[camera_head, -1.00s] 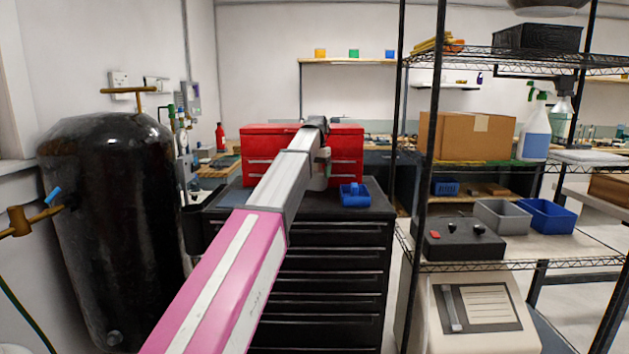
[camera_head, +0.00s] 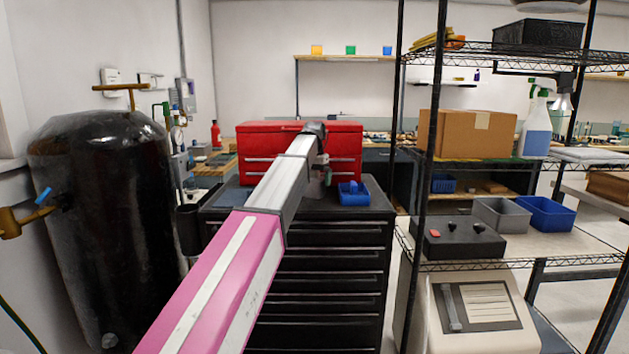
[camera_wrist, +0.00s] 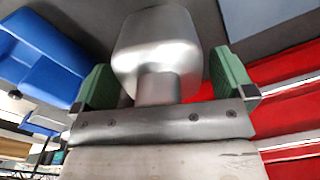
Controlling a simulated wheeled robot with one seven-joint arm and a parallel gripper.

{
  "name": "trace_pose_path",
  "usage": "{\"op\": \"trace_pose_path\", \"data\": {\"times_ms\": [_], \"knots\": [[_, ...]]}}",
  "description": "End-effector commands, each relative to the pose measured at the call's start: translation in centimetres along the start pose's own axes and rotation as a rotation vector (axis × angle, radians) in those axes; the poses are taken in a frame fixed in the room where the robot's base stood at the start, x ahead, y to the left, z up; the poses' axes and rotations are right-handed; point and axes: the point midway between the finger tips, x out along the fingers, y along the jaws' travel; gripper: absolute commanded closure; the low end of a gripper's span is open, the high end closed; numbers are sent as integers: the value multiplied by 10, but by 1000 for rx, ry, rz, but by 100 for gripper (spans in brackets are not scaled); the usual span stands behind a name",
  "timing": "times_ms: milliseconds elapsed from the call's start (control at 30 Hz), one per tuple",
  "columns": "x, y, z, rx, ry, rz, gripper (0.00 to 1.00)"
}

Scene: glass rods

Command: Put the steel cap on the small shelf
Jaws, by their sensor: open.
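The steel cap (camera_wrist: 157,55) is a shiny silver piece with a wide rounded head and a narrower neck, seen in the wrist view. My gripper (camera_wrist: 165,80) is open, with its green fingers on either side of the cap's neck. Gaps show between fingers and neck. In the head view my gripper (camera_head: 325,178) is over the black tool cabinet (camera_head: 330,232), in front of the red tool chest (camera_head: 260,142); the cap cannot be made out there. A wall shelf (camera_head: 345,58) holds coloured cups, and a smaller white shelf (camera_head: 445,84) hangs to its right.
A blue holder (camera_head: 354,194) sits on the cabinet just right of my gripper. A black wire rack (camera_head: 480,265) with bins, a cardboard box (camera_head: 473,134) and a spray bottle (camera_head: 537,130) stands at right. A large black tank (camera_head: 105,220) stands at left.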

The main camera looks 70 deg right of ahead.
Motion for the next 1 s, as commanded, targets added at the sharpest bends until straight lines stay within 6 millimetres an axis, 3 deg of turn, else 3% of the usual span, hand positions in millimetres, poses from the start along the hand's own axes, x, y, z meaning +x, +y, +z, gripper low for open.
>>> {"op": "trace_pose_path", "data": {"times_ms": [567, 800, 1000], "knots": [[-73, 0, 1, 0, 10, 0, 0], [-93, 2, 27, 1, 212, 0, 0], [-110, 2, 38, 0, 368, 0, 0]]}}
